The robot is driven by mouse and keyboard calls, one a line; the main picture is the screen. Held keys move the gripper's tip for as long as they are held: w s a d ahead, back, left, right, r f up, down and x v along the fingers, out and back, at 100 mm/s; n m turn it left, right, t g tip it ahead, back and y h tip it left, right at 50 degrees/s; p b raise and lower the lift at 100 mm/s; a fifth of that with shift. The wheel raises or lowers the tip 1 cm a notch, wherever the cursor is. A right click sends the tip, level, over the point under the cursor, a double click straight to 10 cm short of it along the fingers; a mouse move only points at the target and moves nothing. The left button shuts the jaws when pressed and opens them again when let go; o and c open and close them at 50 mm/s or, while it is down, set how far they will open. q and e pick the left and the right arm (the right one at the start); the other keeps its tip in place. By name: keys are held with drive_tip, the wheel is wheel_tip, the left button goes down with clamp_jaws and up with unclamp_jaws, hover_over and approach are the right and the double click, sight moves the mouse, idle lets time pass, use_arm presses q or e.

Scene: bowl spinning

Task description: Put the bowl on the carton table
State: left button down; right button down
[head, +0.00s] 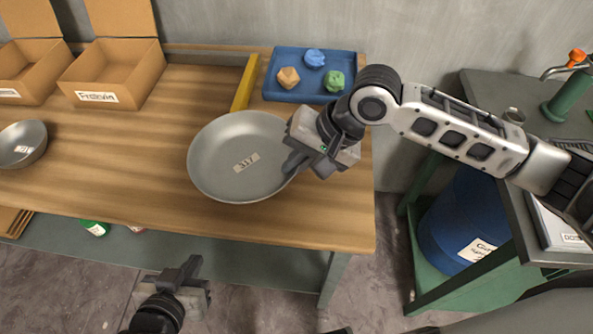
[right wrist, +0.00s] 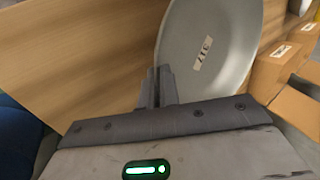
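A large grey bowl (head: 225,170) with a paper label reading 317 is over the front middle of the wooden table (head: 110,165), which bears open cartons at its back left. I cannot tell whether the bowl rests on the top or is slightly raised. My right gripper (head: 291,166) is at the bowl's right rim. In the right wrist view the bowl (right wrist: 222,45) has its rim between the close-set fingers (right wrist: 156,88), which look shut on it. My left gripper (head: 185,268) is low, in front of the table, and empty; its finger gap is unclear.
A smaller grey bowl (head: 22,144) is at the left. Cartons (head: 115,72) stand at the back left. A blue tray (head: 284,94) with several lumps and a yellow bar (head: 245,82) lie behind the bowl. A dark workbench (head: 490,95) and blue barrel (head: 462,222) are right.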

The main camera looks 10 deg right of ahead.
wheel_tip(320, 180, down, 3)
drive_tip(key=shift+w+f, duration=0.15)
drive_tip(key=shift+f, duration=0.05)
use_arm(q)
drive_tip(key=shift+f, duration=0.15)
use_arm(e)
drive_tip(key=c, duration=1.6)
unclamp_jaws()
use_arm(q)
drive_tip(key=shift+s, duration=0.15)
drive_tip(key=shift+a+p, duration=0.1)
drive_tip(key=shift+p, duration=0.35)
use_arm(e)
drive_tip(key=v, duration=1.2)
drive_tip(key=shift+d, duration=0.1)
